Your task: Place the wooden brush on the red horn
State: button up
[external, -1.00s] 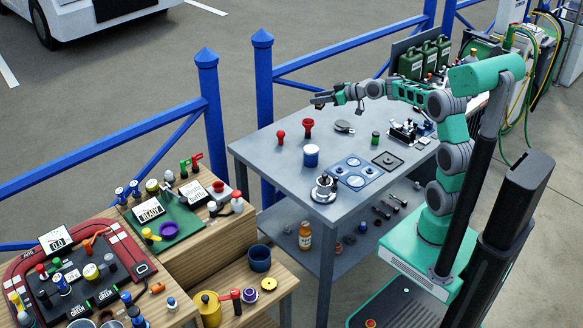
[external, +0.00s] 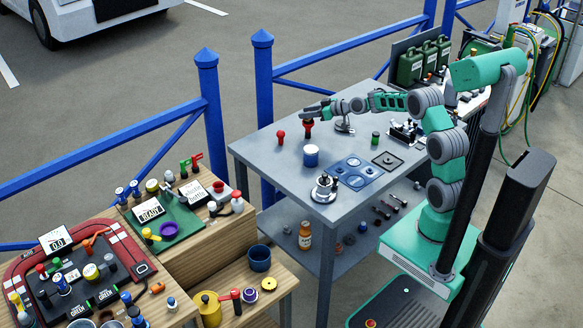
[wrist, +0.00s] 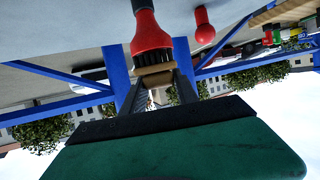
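My gripper (external: 307,115) is over the red horn (external: 308,130), which stands on the grey table near its far edge. In the wrist view, my gripper (wrist: 156,82) is shut on the wooden brush (wrist: 155,71), a small tan block between the fingertips. The red horn (wrist: 150,36) shows just beyond the brush, its flared end facing it. A dark band lies between them; I cannot tell whether they touch. In the external view the brush is too small to make out.
A smaller red piece (external: 281,137) stands left of the horn. A blue and white tin (external: 311,155), a grey-based object (external: 344,126) and a green can (external: 375,138) stand nearby. A blue fence (external: 350,53) runs behind the table.

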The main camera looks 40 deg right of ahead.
jog(key=o, duration=0.5)
jog(key=shift+c, duration=0.2)
jog(key=shift+r, duration=0.1)
jog(key=shift+r+p, duration=0.3)
jog(key=shift+p, duration=0.15)
jog(key=b+v, duration=0.2)
jog(key=v, duration=1)
jog(key=s+a+f+g+h, duration=0.2)
jog(key=s+a+f+g, duration=0.15)
jog(key=s+a, duration=0.55)
jog(key=s+f+m+g+h, duration=0.1)
jog(key=s+g, duration=0.1)
jog(key=s, duration=0.5)
jog(key=s+f+m+g+h, duration=0.1)
jog(key=s+f+m+g, duration=0.1)
jog(key=s, duration=0.6)
jog(key=s+f+m+g+h, duration=0.1)
jog(key=s+f+g, duration=0.1)
jog(key=s, duration=0.5)
jog(key=shift+s+d, duration=0.1)
jog(key=shift+s, duration=0.3)
